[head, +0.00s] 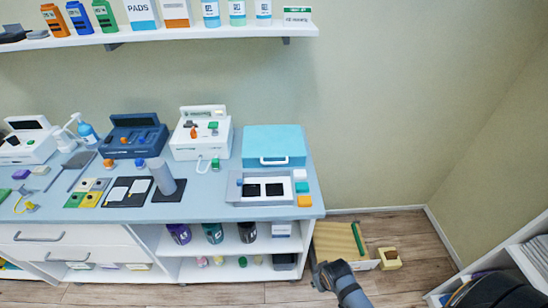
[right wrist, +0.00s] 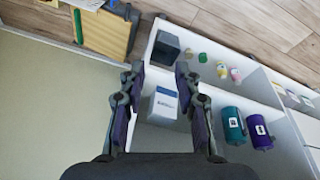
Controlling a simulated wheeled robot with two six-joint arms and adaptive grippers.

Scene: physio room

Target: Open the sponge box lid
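A turquoise box (head: 273,140) with a white front handle stands at the right end of the blue-grey counter. Its top looks closed. No label can be read, so I cannot confirm that it is the sponge box. My right gripper (head: 324,272) is low in front of the cabinet's right end, below the counter and apart from the turquoise box. In the right wrist view it is open (right wrist: 157,76), with nothing held. A small white and blue carton (right wrist: 163,104) shows between its fingers, apparently on the shelf beyond. My left gripper is out of view.
A tray with dark pads (head: 236,190) lies in front of the turquoise box, with green and orange blocks beside it. A white open-lid case (head: 201,139) stands to its left. Below are open shelves with bottles (head: 214,232). A wooden box (head: 339,243) is on the floor.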

